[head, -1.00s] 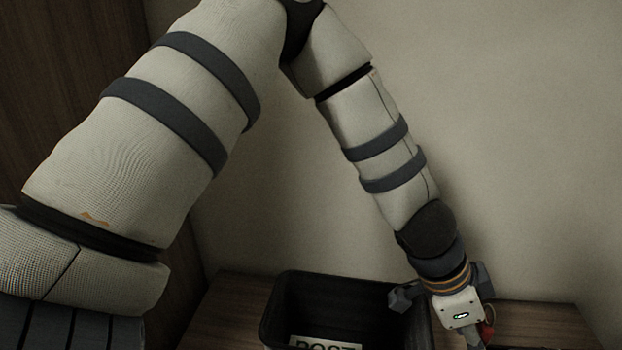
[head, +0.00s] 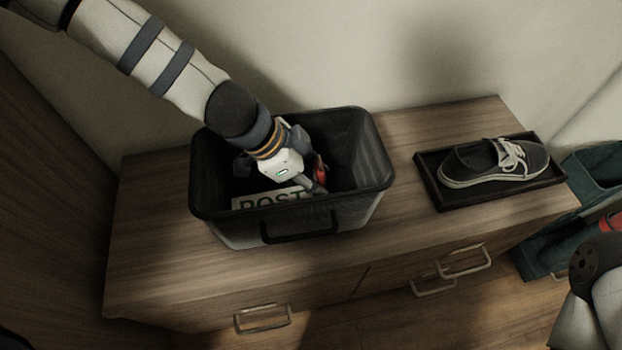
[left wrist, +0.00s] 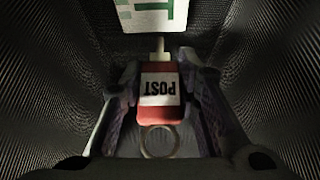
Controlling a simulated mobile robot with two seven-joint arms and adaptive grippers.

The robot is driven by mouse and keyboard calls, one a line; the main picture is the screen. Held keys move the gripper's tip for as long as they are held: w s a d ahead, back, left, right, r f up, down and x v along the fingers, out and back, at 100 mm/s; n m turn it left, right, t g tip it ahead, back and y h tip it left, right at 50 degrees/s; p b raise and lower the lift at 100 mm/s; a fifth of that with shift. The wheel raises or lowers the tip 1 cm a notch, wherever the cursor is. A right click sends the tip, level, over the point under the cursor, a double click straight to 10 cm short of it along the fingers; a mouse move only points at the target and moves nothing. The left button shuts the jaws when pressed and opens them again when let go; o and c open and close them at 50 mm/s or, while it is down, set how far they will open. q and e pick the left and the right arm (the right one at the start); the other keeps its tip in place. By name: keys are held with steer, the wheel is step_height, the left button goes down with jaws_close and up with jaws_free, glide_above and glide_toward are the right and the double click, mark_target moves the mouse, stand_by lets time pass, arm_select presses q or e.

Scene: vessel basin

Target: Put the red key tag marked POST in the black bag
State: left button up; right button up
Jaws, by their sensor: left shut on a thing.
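The black bag (head: 345,208) is an open-topped, box-shaped container with a front handle, on the wooden cabinet. My left gripper (head: 316,184) reaches down inside its opening. It is shut on the red key tag (head: 320,172), which shows only partly in the head view. In the left wrist view the tag (left wrist: 160,100) sits between the fingers, its white label reading POST upside down and its metal ring (left wrist: 159,141) toward the camera. A white card (head: 272,198) lettered POST in green lies inside the bag, partly hidden by the gripper. My right gripper is not in view.
A dark tray (head: 463,198) holding a dark shoe (head: 497,165) stands on the cabinet (head: 412,135) right of the bag. A teal container (head: 598,166) is at the far right. The cabinet top between bag and tray is clear. The wall is close behind.

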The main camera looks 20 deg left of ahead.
arm_select(q)
steer(key=shift+f, duration=0.55)
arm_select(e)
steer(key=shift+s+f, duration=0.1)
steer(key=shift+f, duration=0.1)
arm_select(q)
steer(key=shift+f, duration=0.15)
steer(key=o, duration=1.1)
steer(key=shift+o, duration=0.2)
steer(key=shift+r, duration=0.3)
steer(key=p+v, duration=0.4)
steer(key=v, duration=0.7)
steer(key=shift+s+a+r+p, duration=0.2)
steer(key=shift+r+p, duration=0.1)
steer(key=shift+p, duration=0.1)
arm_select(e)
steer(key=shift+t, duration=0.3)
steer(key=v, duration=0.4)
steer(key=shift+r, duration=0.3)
